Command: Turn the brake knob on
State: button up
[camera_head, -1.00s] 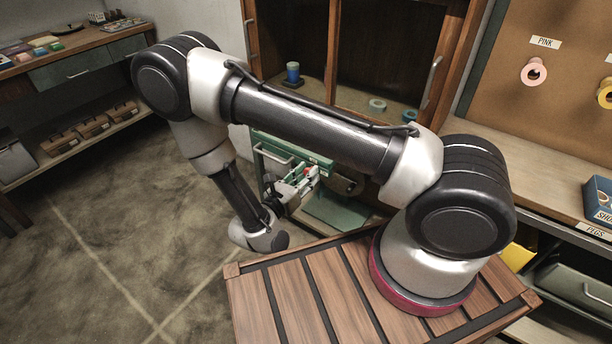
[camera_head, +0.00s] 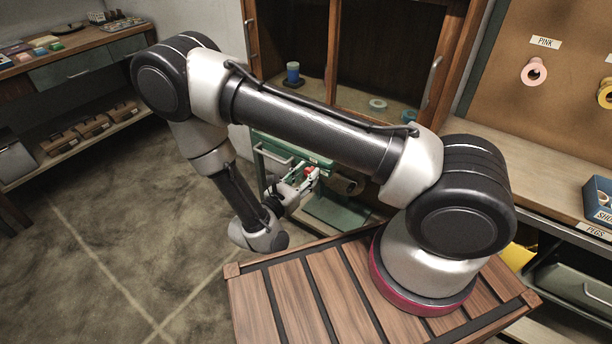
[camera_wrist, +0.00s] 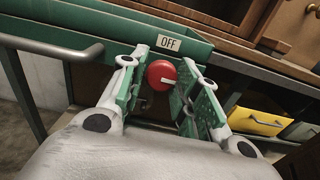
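The red brake knob (camera_wrist: 161,74) shows in the wrist view, round with a short white mark on its face pointing to the right. A label reading OFF (camera_wrist: 168,43) is on the green panel just above it. My gripper (camera_wrist: 163,85) has its two green-padded fingers on either side of the knob, apparently apart with small gaps; contact cannot be made out clearly. In the head view my gripper (camera_head: 298,187) reaches to the green machine (camera_head: 336,212), with the knob (camera_head: 309,171) showing small and red near its fingertips.
A metal bar handle (camera_wrist: 50,48) lies left of my fingers in the wrist view. A wooden cabinet (camera_head: 335,50) stands behind the green machine. A yellow bin (camera_wrist: 256,121) is to the right. Open floor (camera_head: 130,230) lies to the left.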

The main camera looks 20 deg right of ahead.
jog(key=shift+o, duration=1.3)
jog(key=shift+r, duration=0.15)
notch_tip(320, 180, up, 10)
